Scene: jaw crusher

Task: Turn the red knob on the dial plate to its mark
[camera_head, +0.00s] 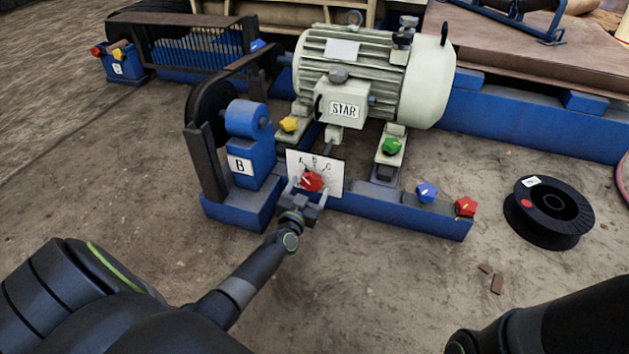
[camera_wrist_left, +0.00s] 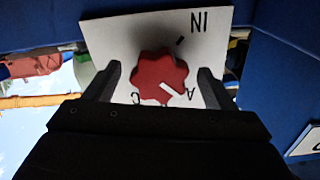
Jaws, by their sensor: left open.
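The white dial plate (camera_head: 332,163) stands on the blue frame below the motor, with letters A, B and C. The red knob (camera_head: 312,182) sits on its face. In the left wrist view the red knob (camera_wrist_left: 155,72) is lobed, and its white pointer line is on the side towards the letter A. A dark tick and upside-down lettering show on the plate (camera_wrist_left: 118,38). My left gripper (camera_head: 311,190) is open, with one finger on each side of the knob; in the wrist view gaps show between the fingers (camera_wrist_left: 160,88) and the knob. My right gripper is out of view.
The motor with a STAR label (camera_head: 375,75) is above the plate. Yellow (camera_head: 289,124), green (camera_head: 391,146), blue (camera_head: 427,192) and another red knob (camera_head: 465,207) sit around it. A black spool (camera_head: 548,212) lies at right. The ground in front is mostly clear.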

